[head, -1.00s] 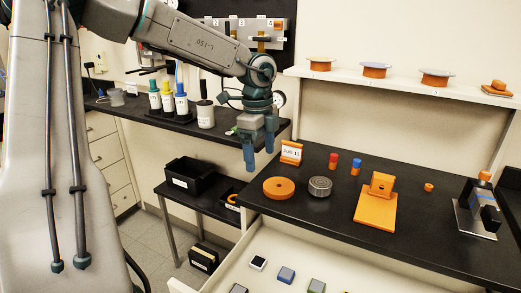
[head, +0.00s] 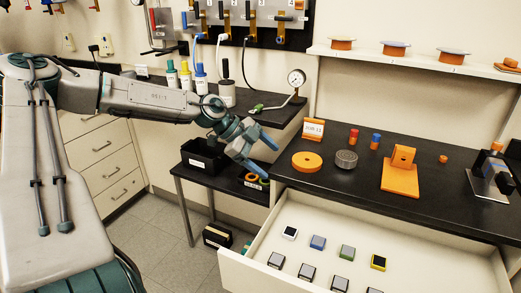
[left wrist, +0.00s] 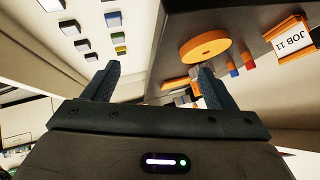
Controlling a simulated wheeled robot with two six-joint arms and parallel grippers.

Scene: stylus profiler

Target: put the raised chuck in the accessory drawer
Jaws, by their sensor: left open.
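Two round pieces lie flat on the black counter in the head view: an orange disc (head: 307,162) and a grey knurled disc (head: 346,159). I cannot tell for certain which one is the raised chuck. A white drawer (head: 236,268) stands open below the counter, with several small square blocks inside. My left gripper (head: 266,157) is open and empty, left of the orange disc, near the counter's left end, its fingers pointing right. In the left wrist view the orange disc (left wrist: 204,46) shows beyond the right finger, which partly hides the grey disc. My right gripper is not in view.
An orange stand (head: 401,175), a JOB 11 sign (head: 313,128) and red and blue capped pieces stand on the counter. A dark device (head: 491,178) stands at its right end. A black bin (head: 204,156) is on a low shelf at left. The drawer has bare floor between blocks.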

